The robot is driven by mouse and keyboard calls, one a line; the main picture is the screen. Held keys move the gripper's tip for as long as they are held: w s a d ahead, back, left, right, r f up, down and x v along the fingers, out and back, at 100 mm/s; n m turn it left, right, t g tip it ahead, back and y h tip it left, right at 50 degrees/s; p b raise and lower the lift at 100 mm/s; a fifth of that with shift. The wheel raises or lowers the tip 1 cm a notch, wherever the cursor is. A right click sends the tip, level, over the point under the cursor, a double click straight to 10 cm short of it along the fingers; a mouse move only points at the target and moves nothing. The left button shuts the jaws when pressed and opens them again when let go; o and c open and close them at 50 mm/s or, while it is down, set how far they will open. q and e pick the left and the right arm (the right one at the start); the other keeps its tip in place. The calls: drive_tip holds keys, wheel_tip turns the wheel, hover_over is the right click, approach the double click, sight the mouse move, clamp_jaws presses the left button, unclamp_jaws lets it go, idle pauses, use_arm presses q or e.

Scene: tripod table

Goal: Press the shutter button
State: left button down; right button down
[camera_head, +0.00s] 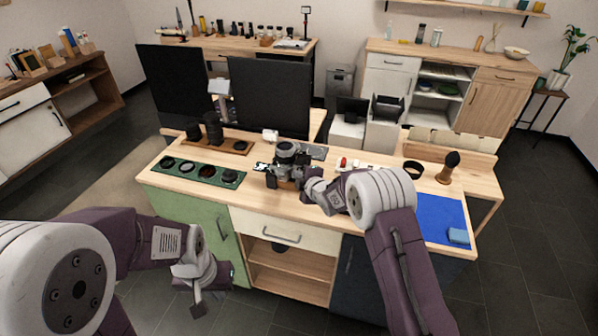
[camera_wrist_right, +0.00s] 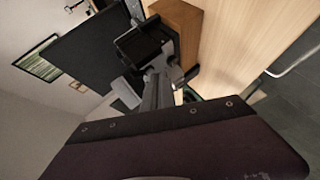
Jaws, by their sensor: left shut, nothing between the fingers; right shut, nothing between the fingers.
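A dark camera (camera_head: 287,152) stands on the wooden worktop (camera_head: 330,172), near the middle of the bench. My right gripper (camera_head: 299,178) is shut and empty close against the camera's front right side; I cannot tell whether it touches. In the right wrist view, a dark boxy body that looks like the camera (camera_wrist_right: 143,42) stands beside a wooden block (camera_wrist_right: 181,28), with my grey gripper parts (camera_wrist_right: 160,80) just in front of it. The shutter button is too small or hidden to make out. My left gripper (camera_head: 198,298) is shut and empty, low in front of the bench, far from the camera.
A green tray with round lenses (camera_head: 198,172) lies left of the camera. Dark lenses (camera_head: 213,130) stand behind it. Two black screens (camera_head: 270,97) rise at the back. A blue mat (camera_head: 440,216) with a blue block (camera_head: 458,236) and a brush (camera_head: 449,166) are at the right.

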idle(0.3)
drive_tip(key=shift+s+a+b, duration=0.2)
drive_tip(key=shift+s+b, duration=0.25)
drive_tip(key=shift+s, duration=0.15)
drive_tip(key=shift+s, duration=0.1)
drive_tip(key=s, duration=0.1)
drive_tip(key=s+a+b, duration=0.1)
drive_tip(key=s, duration=0.1)
drive_tip(key=s+b, duration=0.1)
drive_tip(key=shift+s+a, duration=0.25)
drive_tip(key=shift+s, duration=0.05)
idle(0.5)
